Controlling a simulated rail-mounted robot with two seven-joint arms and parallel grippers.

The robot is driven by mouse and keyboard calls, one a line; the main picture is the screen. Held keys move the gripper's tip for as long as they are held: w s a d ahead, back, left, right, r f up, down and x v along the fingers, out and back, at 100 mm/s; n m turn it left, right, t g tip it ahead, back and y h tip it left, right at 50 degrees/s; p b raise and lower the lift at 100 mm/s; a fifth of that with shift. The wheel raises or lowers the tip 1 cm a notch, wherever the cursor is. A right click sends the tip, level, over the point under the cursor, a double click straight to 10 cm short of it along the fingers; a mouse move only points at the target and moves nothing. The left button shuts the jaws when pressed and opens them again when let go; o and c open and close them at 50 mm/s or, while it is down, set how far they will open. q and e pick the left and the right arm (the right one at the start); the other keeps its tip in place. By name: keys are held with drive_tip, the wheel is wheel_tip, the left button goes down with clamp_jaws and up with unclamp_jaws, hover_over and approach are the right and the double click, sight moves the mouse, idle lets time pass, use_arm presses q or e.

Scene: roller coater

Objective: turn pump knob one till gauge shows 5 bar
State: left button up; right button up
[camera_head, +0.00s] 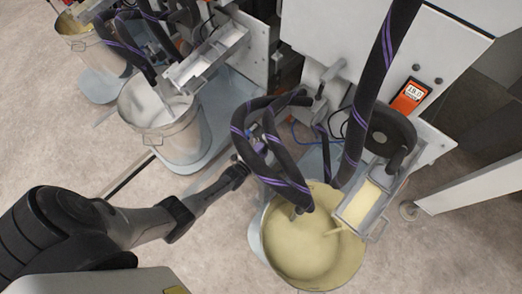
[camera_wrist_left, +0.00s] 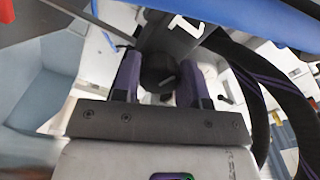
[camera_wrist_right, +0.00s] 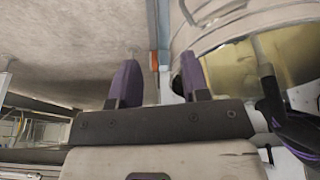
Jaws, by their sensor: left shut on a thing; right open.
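My left gripper (camera_head: 262,138) reaches in from the left to the pump area, behind the looped black hoses in the head view. In the left wrist view its purple fingers (camera_wrist_left: 158,85) are shut on a dark round knob (camera_wrist_left: 158,70) with a white mark. The knob itself is hidden by hoses and gripper in the head view. My right gripper (camera_wrist_right: 157,85) is open and empty in the right wrist view and is not seen in the head view. I make out no dial gauge for certain in any view.
Black hoses with purple stripes (camera_head: 375,85) loop around the left gripper. A bucket of cream liquid (camera_head: 300,262) stands below, with a tray (camera_head: 378,196) over its edge. An orange box with a small display (camera_head: 409,96) is on the machine. Another bucket (camera_head: 180,143) stands left.

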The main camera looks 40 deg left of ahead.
use_arm(q)
drive_tip(key=m, duration=0.3)
drive_tip(key=shift+m, duration=0.4)
drive_tip(key=m+b, duration=0.1)
drive_tip(key=m, duration=0.2)
drive_tip(key=shift+m, duration=0.3)
drive_tip(key=m+b, duration=0.1)
drive_tip(key=m, duration=0.2)
drive_tip(key=shift+r+m, duration=0.1)
drive_tip(key=shift+m, duration=0.2)
drive_tip(key=shift+r+m+b, duration=0.1)
drive_tip(key=shift+m+b, duration=0.55)
drive_tip(key=shift+m, duration=1.15)
drive_tip(key=o, duration=0.9)
